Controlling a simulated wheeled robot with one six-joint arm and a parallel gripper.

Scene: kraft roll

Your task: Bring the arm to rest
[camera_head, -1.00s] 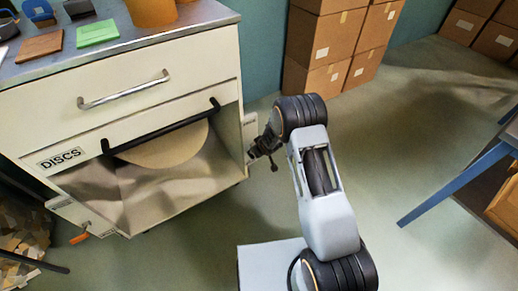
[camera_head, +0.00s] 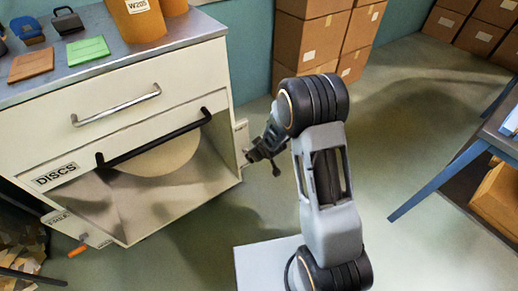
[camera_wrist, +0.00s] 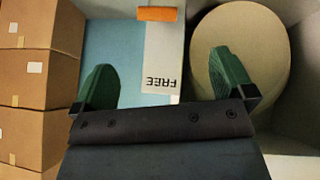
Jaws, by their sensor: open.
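My arm is bent above the floor in the head view, right of the white cabinet (camera_head: 140,85). My gripper (camera_head: 262,155) hangs beside the cabinet's right edge, apart from the drawer handle as far as I can tell. In the wrist view my gripper (camera_wrist: 165,85) shows two green fingers spread wide, with nothing between them.
Stacked cardboard boxes (camera_head: 325,35) stand by the back wall. A blue-legged table (camera_head: 450,165) is at the right. On the cabinet top are a green pad (camera_head: 88,50), a brown pad (camera_head: 30,64) and an orange container (camera_head: 137,22). The floor between is clear.

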